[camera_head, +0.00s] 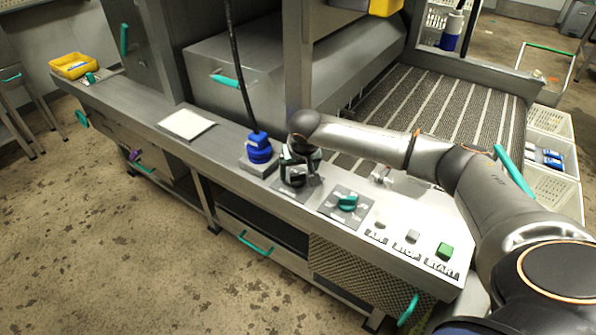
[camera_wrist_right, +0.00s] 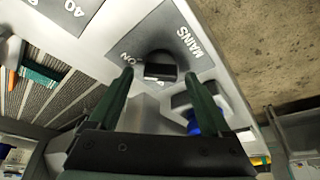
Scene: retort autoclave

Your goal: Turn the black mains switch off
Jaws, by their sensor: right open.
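The black mains switch (camera_wrist_right: 160,67) is a round black knob on a grey plate (camera_wrist_right: 178,35) lettered MAINS, with ON partly showing beside it. My right gripper (camera_wrist_right: 159,78) is open, with its two dark green fingers on either side of the knob in the wrist view. I cannot tell whether the fingers touch it. In the head view my right gripper (camera_head: 300,172) is over the same plate (camera_head: 290,190) and mostly hides the knob. My left gripper is not in view.
A blue plug (camera_head: 259,150) with a black cable stands just left of my right gripper. To the right on the console are a teal knob (camera_head: 347,202), a grey STOP button (camera_head: 412,236) and a green START button (camera_head: 445,250). A white sheet (camera_head: 187,124) lies farther left.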

